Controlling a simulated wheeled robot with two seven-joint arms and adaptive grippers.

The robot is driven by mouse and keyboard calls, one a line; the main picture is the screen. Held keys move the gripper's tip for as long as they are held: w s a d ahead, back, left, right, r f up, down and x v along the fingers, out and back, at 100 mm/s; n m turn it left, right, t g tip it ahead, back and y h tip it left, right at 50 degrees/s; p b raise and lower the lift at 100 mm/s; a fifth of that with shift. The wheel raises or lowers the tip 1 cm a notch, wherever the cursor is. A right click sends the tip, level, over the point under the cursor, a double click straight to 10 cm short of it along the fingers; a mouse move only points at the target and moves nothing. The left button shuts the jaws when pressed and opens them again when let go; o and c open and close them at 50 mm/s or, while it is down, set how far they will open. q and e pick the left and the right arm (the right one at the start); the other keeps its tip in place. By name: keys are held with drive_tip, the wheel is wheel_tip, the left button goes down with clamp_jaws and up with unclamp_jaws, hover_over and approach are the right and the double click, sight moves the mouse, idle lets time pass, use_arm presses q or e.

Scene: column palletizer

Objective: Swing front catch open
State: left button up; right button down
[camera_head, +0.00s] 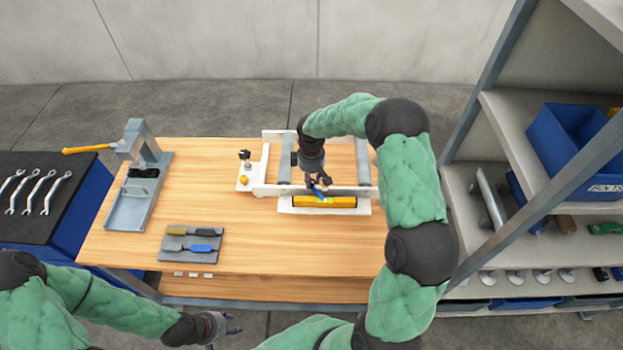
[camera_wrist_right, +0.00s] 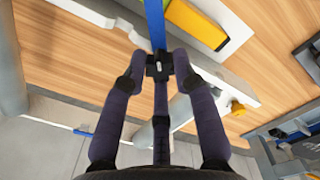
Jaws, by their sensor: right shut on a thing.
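A white frame (camera_head: 272,191) with grey rollers (camera_head: 362,160) stands on the wooden table. A blue catch lever (camera_head: 319,194) is at its front rail, and the blue bar also shows in the right wrist view (camera_wrist_right: 155,22). My right gripper (camera_head: 318,183) reaches down over the front rail from above. In the wrist view its fingers (camera_wrist_right: 158,66) are closed around a small black block at the near end of the blue lever. My left gripper (camera_head: 232,324) is empty and open, in front of the table's front edge, well away from the frame.
A yellow bar (camera_head: 340,202) lies in a white holder just in front of the frame. A white plate with a yellow knob (camera_head: 243,180) is at the frame's left. A grey mat (camera_head: 190,253) with tools and a grey stand (camera_head: 130,208) are further left. Shelves stand right.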

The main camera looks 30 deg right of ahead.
drive_tip(key=c, duration=1)
unclamp_jaws()
wheel_tip(320, 180, up, 12)
